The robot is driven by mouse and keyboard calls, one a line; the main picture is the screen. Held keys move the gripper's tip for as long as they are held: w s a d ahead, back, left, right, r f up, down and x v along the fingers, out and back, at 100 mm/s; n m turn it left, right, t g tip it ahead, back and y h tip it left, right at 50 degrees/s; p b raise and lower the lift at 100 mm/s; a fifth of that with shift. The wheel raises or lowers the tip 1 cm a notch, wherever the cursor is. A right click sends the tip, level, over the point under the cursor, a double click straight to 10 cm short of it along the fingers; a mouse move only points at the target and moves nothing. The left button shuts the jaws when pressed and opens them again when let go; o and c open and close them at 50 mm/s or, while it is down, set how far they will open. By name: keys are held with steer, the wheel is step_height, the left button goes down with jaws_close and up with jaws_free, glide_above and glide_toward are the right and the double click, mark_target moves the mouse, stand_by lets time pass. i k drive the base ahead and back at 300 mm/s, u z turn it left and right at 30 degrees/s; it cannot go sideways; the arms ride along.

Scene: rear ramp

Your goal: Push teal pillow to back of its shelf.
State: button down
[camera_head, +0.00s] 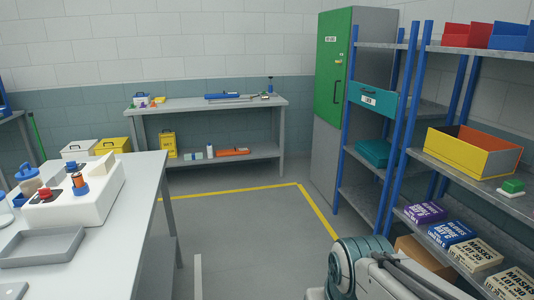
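A teal, soft-looking block (374,152), which looks like the pillow, lies on a middle shelf of the far blue-post rack, under a teal labelled drawer front (372,101). A blue post stands just right of it. I cannot tell how much shelf depth is behind it. My arm, with a teal ribbed joint, shows at the bottom right, well in front of and below the pillow. My gripper's fingers are not visible.
The near rack at right holds a yellow-orange bin (470,157) and several labelled boxes (451,233). A green cabinet (333,62) stands beyond the far rack. A white worktable (117,219) is at left. The floor (245,235) between is mostly clear.

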mark_target(376, 152)
steer(key=z, duration=0.1)
steer(key=i, duration=1.6)
steer(key=z, duration=0.35)
steer(key=i, duration=1.65)
steer(key=z, duration=0.4)
steer(key=i, duration=1.1)
steer(key=z, duration=0.1)
